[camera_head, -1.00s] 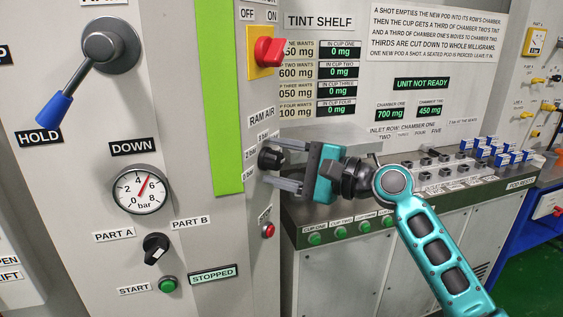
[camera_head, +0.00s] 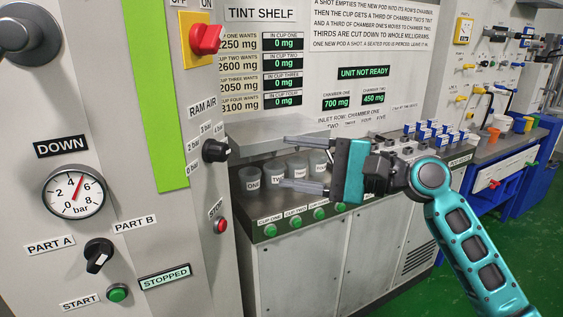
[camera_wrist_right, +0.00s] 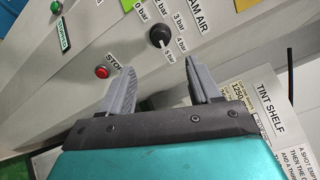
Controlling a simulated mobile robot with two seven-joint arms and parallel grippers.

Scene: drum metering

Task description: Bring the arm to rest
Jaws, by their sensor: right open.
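My right gripper (camera_head: 296,163) is open and empty in front of the tint shelf, its arm coming in from the lower right of the head view. Its two grey fingers point left, apart from the black RAM AIR knob (camera_head: 214,150) on the side of the grey cabinet. In the right wrist view the open fingers (camera_wrist_right: 158,82) have nothing between them, and the RAM AIR knob (camera_wrist_right: 161,36) shows beyond them. My left gripper is in neither view.
Several grey cups (camera_head: 250,179) stand on the tint shelf behind the fingers. Blue-and-white pods (camera_head: 437,131) sit in rows beyond the gripper. The red STOP button (camera_head: 220,225) and the red switch (camera_head: 206,39) are on the cabinet.

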